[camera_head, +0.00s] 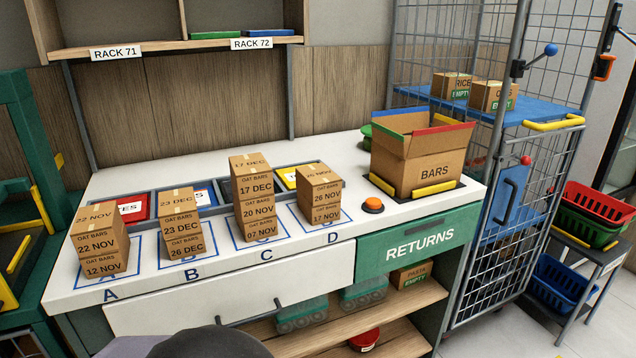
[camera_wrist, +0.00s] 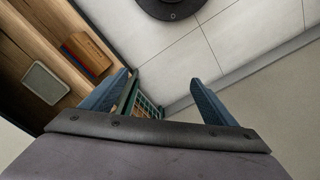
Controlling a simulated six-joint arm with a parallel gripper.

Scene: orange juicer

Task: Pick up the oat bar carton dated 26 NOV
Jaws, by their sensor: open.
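The oat bar carton dated 26 NOV (camera_head: 321,192) is the upper box of the stack on square D, at the right end of the row. It rests on a carton dated 17 NOV (camera_head: 326,214). My gripper (camera_wrist: 157,92) shows in the wrist view with its two blue fingers apart and nothing between them. The wrist view shows floor and shelving, with no oat bar carton in it. The gripper's fingers are not seen in the head view, so their distance from the stack cannot be told.
Stack C (camera_head: 257,208), topped by 17 DEC, stands just left of D. Stacks B (camera_head: 183,226) and A (camera_head: 100,241) are farther left. Low trays (camera_head: 189,196) lie behind the stacks. An orange button (camera_head: 372,204) and the open BARS box (camera_head: 418,160) stand to the right.

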